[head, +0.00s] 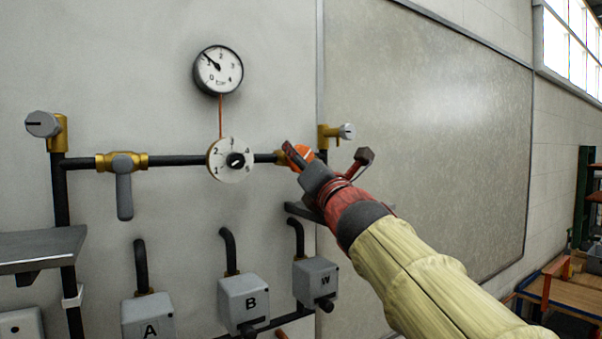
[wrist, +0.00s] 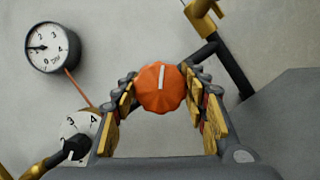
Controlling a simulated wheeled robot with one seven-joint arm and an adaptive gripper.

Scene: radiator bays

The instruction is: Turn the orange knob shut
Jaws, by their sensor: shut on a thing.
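The orange knob (wrist: 160,88) sits between the two fingers of my gripper in the wrist view, and its white line stands nearly upright in that picture. In the head view a small part of the knob (head: 304,150) shows on the dark pipe, mostly hidden by my gripper (head: 301,162). My gripper also shows in the wrist view (wrist: 161,97), its yellow-padded fingers on either side of the knob. The fingers are shut on the knob.
A round gauge (head: 218,70) hangs above a white numbered dial (head: 232,173) left of the knob. A grey lever valve (head: 124,192) and a grey-capped valve (head: 346,131) are on the pipes. Boxes A (head: 148,317), B (head: 244,297) and W (head: 316,278) stand below.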

